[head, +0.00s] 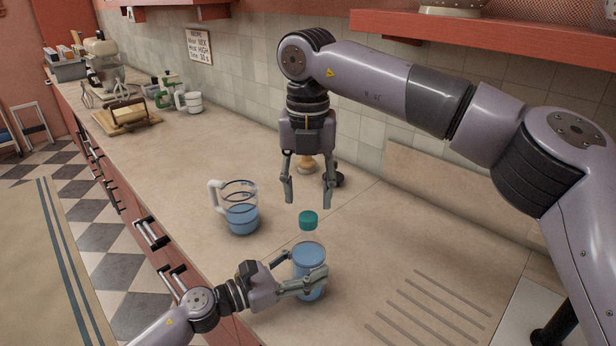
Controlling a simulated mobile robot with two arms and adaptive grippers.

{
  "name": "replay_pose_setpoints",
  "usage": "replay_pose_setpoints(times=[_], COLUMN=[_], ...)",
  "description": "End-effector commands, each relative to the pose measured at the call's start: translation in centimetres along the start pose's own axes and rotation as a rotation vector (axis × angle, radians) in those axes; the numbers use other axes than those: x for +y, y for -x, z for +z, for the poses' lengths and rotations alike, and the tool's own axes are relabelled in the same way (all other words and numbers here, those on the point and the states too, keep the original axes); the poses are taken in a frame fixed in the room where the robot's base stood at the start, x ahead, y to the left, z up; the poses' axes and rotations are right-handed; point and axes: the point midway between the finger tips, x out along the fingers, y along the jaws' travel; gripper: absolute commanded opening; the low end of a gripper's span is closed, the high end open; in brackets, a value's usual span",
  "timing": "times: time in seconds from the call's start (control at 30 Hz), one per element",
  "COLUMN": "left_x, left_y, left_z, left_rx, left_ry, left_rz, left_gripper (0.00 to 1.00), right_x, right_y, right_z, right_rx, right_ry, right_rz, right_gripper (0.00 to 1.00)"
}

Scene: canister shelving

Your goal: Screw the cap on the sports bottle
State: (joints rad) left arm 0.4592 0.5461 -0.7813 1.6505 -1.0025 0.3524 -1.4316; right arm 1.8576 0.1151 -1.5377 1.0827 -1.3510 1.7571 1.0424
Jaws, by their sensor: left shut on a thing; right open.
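The sports bottle (309,256) stands on the counter, clear with blue liquid inside. My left gripper (318,281) is shut around the bottle's body from the left. My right gripper (308,203) points down just above the cap, its two fingers spread open and empty.
A clear measuring jug (241,212) with blue liquid stands to the left of the bottle. Drain grooves (428,305) lie at right. The counter's middle left is clear.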

Motion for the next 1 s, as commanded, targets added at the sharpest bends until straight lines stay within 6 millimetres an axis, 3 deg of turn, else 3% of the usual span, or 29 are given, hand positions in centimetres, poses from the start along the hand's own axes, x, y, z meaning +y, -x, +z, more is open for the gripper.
replay_pose_setpoints(times=[0.6,0.8,1.0], left_x=[0.0,0.0,0.0], left_y=[0.0,0.0,0.0], left_z=[-0.1,-0.1,-0.1], left_rx=[0.002,0.002,0.002], left_ry=[0.001,0.001,0.001], left_rz=[-0.001,-0.001,-0.001], left_gripper=[0.0,0.0,0.0], right_x=[0.0,0.0,0.0], right_y=[2.0,2.5,2.6], right_z=[0.0,0.0,0.0], right_rx=[0.003,0.003,0.005], right_ry=[1.203,1.486,1.61], right_rz=[-0.001,0.0,0.0], right_gripper=[0.44,0.44,0.44])
